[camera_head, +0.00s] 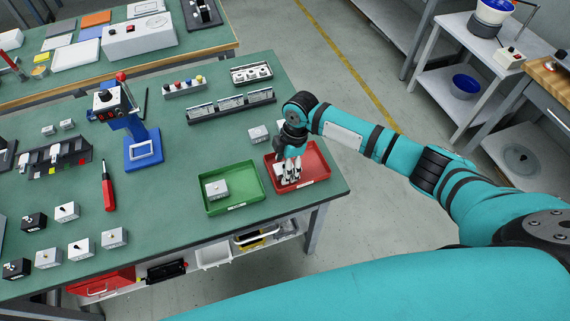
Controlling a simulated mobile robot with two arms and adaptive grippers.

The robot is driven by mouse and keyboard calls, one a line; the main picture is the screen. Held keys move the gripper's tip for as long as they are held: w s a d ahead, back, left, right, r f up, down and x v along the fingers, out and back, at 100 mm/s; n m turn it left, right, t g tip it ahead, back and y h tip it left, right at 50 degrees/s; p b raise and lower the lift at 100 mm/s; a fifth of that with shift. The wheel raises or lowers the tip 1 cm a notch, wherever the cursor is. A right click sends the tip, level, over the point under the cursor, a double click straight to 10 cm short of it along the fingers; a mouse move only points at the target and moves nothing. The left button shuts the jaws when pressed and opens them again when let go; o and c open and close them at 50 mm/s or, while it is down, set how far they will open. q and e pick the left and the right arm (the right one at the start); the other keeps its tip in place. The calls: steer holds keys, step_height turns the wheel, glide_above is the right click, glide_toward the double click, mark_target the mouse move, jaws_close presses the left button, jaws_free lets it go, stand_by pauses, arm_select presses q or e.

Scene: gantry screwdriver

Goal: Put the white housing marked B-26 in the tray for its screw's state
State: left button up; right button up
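My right gripper (289,174) points down into the red tray (315,158) near the table's right corner. Pale shapes show at its fingertips, but I cannot tell fingers from a housing there, nor whether it is open or shut. The green tray (240,201) beside it holds one white housing (217,189). Another white housing (258,133) stands behind the trays. Several white housings, such as one (67,212) and another (114,238), stand at the front left with dark ones. The marking B-26 is not readable on any. My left gripper is not in view.
A blue screwdriver stand (143,150) is left of centre, with a red-handled screwdriver (107,190) lying near it. A long dark rack (230,106) and a row of coloured buttons (185,87) lie at the back. The table middle is mostly clear.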

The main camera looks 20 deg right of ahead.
steer(key=shift+r, duration=0.1)
step_height(320, 180, up, 12)
steer(key=d, duration=0.2)
stand_by(0.3)
